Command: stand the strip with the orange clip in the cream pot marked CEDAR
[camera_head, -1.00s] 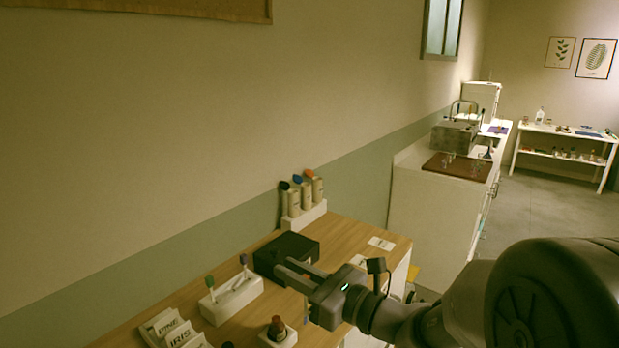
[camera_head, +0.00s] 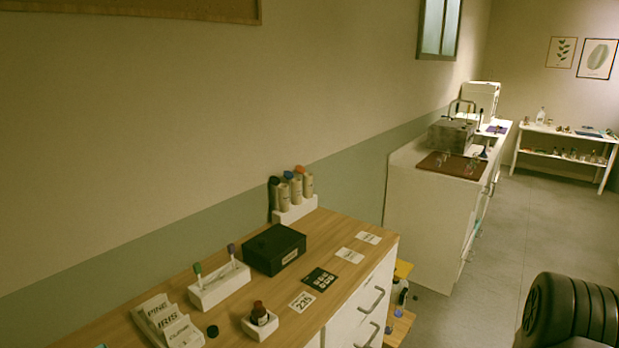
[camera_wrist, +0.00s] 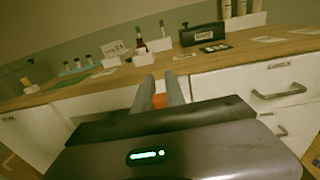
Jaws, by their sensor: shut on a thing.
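In the wrist view my gripper (camera_wrist: 160,78) points toward the table front, with an orange piece, probably the orange clip (camera_wrist: 159,101), held between its fingers. The rest of the strip is hidden. A white block (camera_head: 219,289) holds two upright strips with green and purple clips.
A black box (camera_head: 274,249) stands mid-table, with flat cards (camera_head: 349,255) before it. A brown bottle (camera_head: 259,313) sits in a white holder, near name cards (camera_head: 166,320). Drawer handles (camera_head: 371,301) stick out of the front.

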